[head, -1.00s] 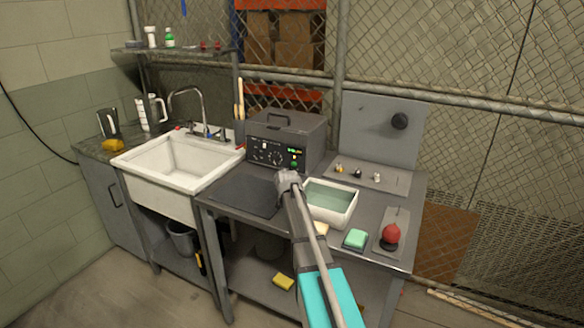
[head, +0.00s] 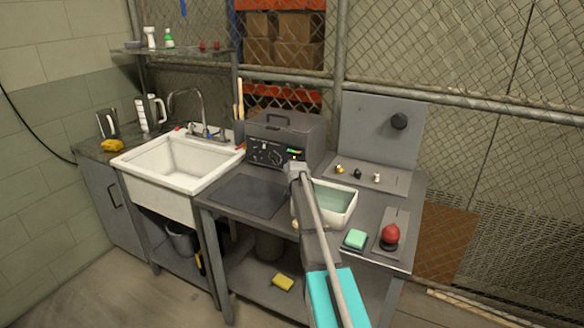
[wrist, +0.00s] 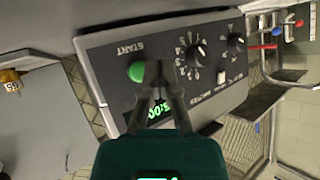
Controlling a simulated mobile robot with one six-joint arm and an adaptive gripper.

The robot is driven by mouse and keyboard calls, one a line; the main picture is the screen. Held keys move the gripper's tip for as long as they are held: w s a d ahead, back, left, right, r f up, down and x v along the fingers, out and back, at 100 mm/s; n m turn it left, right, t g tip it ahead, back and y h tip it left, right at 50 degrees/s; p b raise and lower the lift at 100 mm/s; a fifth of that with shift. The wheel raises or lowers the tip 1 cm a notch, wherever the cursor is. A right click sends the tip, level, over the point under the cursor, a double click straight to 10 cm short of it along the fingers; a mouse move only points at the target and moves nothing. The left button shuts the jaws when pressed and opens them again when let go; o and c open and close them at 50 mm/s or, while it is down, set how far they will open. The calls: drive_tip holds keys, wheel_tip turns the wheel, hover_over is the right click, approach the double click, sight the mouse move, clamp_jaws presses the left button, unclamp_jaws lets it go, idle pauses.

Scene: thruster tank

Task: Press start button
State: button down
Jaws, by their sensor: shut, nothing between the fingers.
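The green start button (wrist: 137,71) is on the dark control panel (wrist: 185,65) of a grey box-shaped machine, beside the word START. In the wrist view my gripper (wrist: 156,68) is shut, with its fingertips just beside the button; I cannot tell whether they touch the panel. In the head view the machine (head: 284,138) stands at the back of the metal table, and my gripper (head: 294,166) is in front of the right part of its panel, hiding the button. A lit green display (wrist: 158,110) is partly hidden by my fingers.
A white tub (head: 340,203) stands right of my gripper. A green sponge (head: 355,239) and a red knob (head: 390,234) are near the table's right front. A dark mat (head: 248,196) lies in front of the machine. A white sink (head: 178,162) is to the left.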

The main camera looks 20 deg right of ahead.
drive_tip(key=shift+w+d, duration=0.5)
drive_tip(key=shift+d, duration=0.1)
drive_tip(key=shift+w+d, duration=0.15)
idle(1.2)
drive_tip(key=shift+w+d, duration=0.15)
drive_tip(key=shift+w+d, duration=0.25)
drive_tip(key=shift+d, duration=0.15)
idle(1.2)
drive_tip(key=shift+s+a, duration=0.1)
drive_tip(key=shift+a, duration=0.05)
idle(0.3)
drive_tip(key=shift+s+a, duration=0.45)
drive_tip(key=shift+a, duration=0.1)
drive_tip(key=shift+s+a, duration=0.8)
drive_tip(key=shift+a, duration=0.2)
drive_tip(key=shift+s+a, duration=0.75)
drive_tip(key=shift+a, duration=0.25)
